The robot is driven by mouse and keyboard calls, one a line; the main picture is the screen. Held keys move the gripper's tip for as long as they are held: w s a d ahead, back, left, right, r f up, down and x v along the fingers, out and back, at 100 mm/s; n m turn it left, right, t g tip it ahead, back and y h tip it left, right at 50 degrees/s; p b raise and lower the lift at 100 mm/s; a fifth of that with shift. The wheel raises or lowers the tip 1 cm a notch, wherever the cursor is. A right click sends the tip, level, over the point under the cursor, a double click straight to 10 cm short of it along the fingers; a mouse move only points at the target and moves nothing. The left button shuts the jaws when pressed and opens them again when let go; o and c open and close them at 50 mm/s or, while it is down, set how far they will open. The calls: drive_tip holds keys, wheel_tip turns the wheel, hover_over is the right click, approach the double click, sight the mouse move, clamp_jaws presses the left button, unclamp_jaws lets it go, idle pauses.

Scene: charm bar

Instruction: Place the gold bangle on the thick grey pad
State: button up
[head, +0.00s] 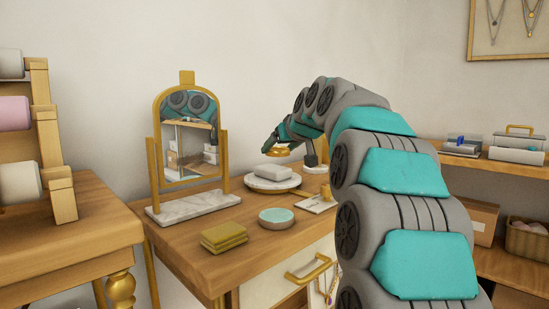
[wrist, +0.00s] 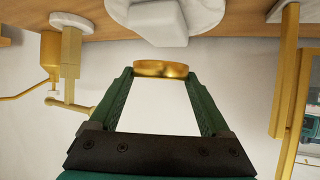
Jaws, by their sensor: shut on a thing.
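The gold bangle (wrist: 161,69) is held between the fingertips of my gripper (wrist: 160,75) in the wrist view. In the head view the bangle (head: 277,150) shows at the tip of my arm, above the table. The thick grey pad (head: 273,173) lies on a round white stand on the tabletop. The bangle is above the pad and looks apart from it. In the wrist view a pale block that looks like the pad (wrist: 157,22) shows at the top, beyond the bangle. My gripper is shut on the bangle.
A gold-framed mirror (head: 188,135) on a marble base stands left of the pad. A teal-topped round dish (head: 276,217) and folded olive cloths (head: 223,237) lie in front. A white card (head: 315,205) with a small gold item lies to the right.

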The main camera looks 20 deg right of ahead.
drive_tip(key=w, duration=0.3)
drive_tip(key=shift+w+d+f, duration=0.1)
drive_tip(key=shift+w+f, duration=0.15)
drive_tip(key=shift+w, duration=0.1)
drive_tip(key=shift+f, duration=1.75)
drive_tip(key=shift+f, duration=0.1)
drive_tip(key=o, duration=1.2)
drive_tip(key=shift+c, duration=0.2)
